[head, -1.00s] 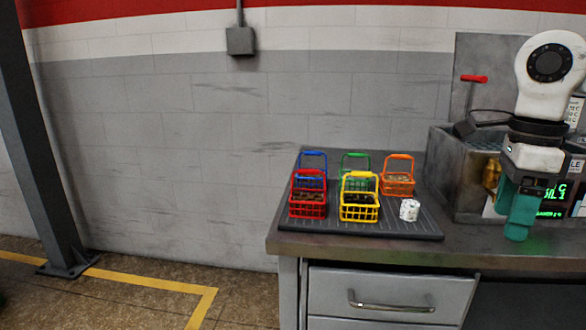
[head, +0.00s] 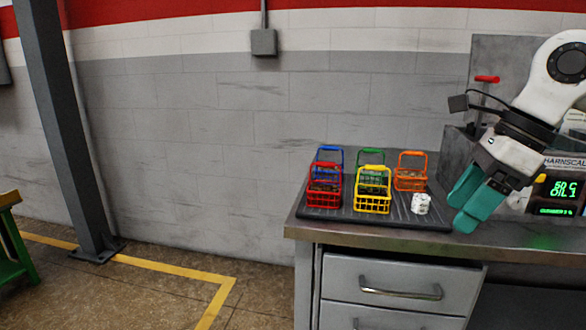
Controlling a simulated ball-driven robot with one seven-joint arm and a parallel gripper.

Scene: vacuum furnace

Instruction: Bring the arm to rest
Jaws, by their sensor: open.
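My gripper (head: 462,205) is at the right in the head view, hanging from my white arm and tilted down to the left. Its two teal fingers are apart with nothing between them. In the picture the fingers lie just right of a small white marked piece (head: 421,204) on the dark ribbed mat (head: 330,213). I cannot tell how high the fingertips are above the bench.
Small baskets stand on the mat: red (head: 325,188), yellow (head: 373,195), blue (head: 329,155), green (head: 368,157) and orange (head: 411,172). A grey metal tank (head: 453,150) and a lit green display (head: 563,192) stand at the right. The bench (head: 330,234) has drawers below.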

